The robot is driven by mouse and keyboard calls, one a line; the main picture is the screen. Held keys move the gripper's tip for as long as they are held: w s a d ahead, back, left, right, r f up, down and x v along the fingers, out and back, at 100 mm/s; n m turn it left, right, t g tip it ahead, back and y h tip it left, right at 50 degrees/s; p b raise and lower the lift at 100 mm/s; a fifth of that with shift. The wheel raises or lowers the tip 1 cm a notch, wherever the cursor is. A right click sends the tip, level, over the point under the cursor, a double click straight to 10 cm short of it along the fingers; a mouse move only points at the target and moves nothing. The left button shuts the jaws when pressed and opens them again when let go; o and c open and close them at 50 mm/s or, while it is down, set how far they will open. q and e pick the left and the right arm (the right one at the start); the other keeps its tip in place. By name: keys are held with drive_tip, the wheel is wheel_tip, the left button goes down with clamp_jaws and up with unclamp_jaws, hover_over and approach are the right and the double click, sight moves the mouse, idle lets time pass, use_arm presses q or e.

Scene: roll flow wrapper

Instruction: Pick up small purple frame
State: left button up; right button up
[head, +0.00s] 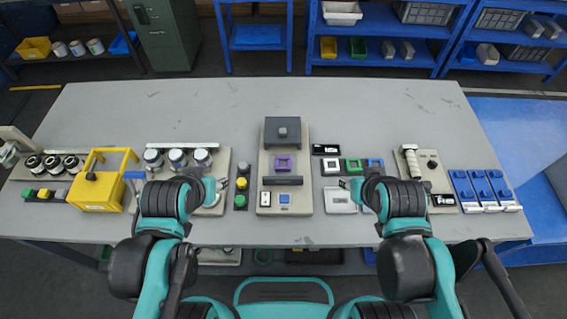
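A small purple square frame (284,163) lies on a beige base plate (265,140) in the middle of the table. It sits between a dark grey block with a knob (288,132) behind it and a dark bar (282,181) in front of it. My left gripper (217,187) is to the left of the plate, near its front part, and apart from the frame. My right gripper (349,185) is to the right of the plate, also apart from the frame. Both grippers are too small in view to tell their finger opening clearly.
A green frame (353,165) and a blue frame (375,164) lie right of the plate, by a white device (339,200). Green and yellow buttons (241,184) stand left of it. A yellow box (97,185) is further left. The table's back (200,105) is clear.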

idle(0.4)
use_arm(q)
drive_tip(key=o, duration=0.4)
drive_tip(key=shift+c, duration=0.2)
drive_tip(key=shift+o, duration=1.2)
drive_tip(key=shift+w+d+r, duration=0.1)
drive_tip(key=shift+w, duration=0.05)
drive_tip(key=m+g+p, duration=0.1)
drive_tip(key=m+g, duration=0.6)
drive_tip(key=m, duration=1.1)
hover_over(283, 164)
wheel_tip(283, 164, down, 10)
drive_tip(key=shift+f, duration=0.1)
drive_tip(key=f, duration=0.2)
drive_tip(key=shift+s+f+b, duration=0.2)
drive_tip(key=shift+f+b, duration=0.1)
drive_tip(key=shift+w+f+b, duration=0.15)
drive_tip(key=shift+f+b, duration=0.35)
drive_tip(key=shift+f, duration=0.8)
drive_tip(key=shift+w+f+b, duration=0.1)
drive_tip(key=shift+f+b, duration=0.4)
drive_tip(key=shift+f, duration=0.8)
